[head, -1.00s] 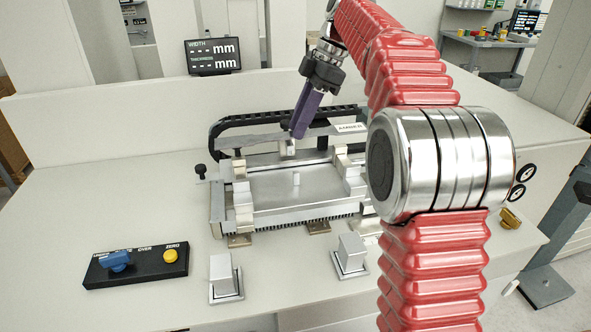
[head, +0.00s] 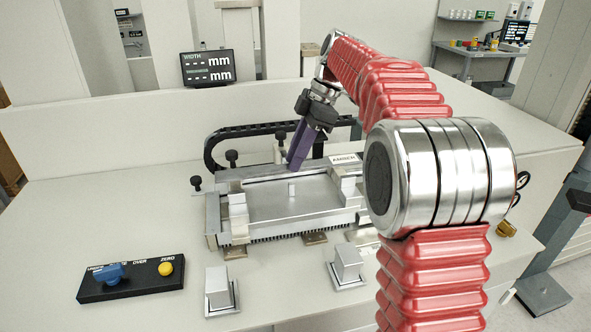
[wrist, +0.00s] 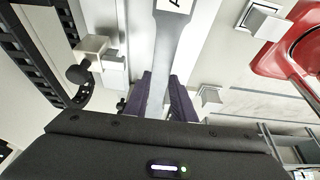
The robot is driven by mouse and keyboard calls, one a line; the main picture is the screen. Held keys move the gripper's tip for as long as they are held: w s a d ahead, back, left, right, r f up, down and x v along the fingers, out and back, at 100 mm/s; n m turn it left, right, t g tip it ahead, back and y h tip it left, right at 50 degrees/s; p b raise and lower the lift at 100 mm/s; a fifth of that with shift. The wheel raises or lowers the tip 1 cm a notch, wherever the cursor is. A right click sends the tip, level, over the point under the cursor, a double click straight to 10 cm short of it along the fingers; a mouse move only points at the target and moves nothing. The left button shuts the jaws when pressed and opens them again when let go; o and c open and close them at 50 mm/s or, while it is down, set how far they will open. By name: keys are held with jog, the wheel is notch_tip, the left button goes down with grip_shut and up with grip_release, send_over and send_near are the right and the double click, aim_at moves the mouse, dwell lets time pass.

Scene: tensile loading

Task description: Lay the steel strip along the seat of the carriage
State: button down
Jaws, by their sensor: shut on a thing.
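The steel strip (head: 258,175) is a thin grey bar with a white tag reading AMBER at its right end. My gripper (head: 292,166), with purple fingers, is shut on it near the middle. The strip lies roughly level along the back side of the metal carriage (head: 262,206). I cannot tell whether it touches the seat, which is hidden behind the strip and the fingers. In the wrist view the strip (wrist: 163,50) runs between the two fingers, its tag at the top edge.
Metal blocks and black knobs (head: 232,156) stand around the carriage. A black cable chain (head: 240,134) arches behind. In front are a control box (head: 132,280) and two square posts (head: 217,285). A dark display (head: 208,67) stands at the back.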

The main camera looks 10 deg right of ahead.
jog(key=shift+f, duration=2.05)
jog(key=c, duration=1.5)
grip_release()
jog(key=shift+r, duration=0.1)
jog(key=v, duration=1.1)
jog(key=shift+d+r, duration=0.2)
jog(key=shift+r, duration=0.15)
jog(key=shift+s+a, duration=0.1)
jog(key=shift+s, duration=0.05)
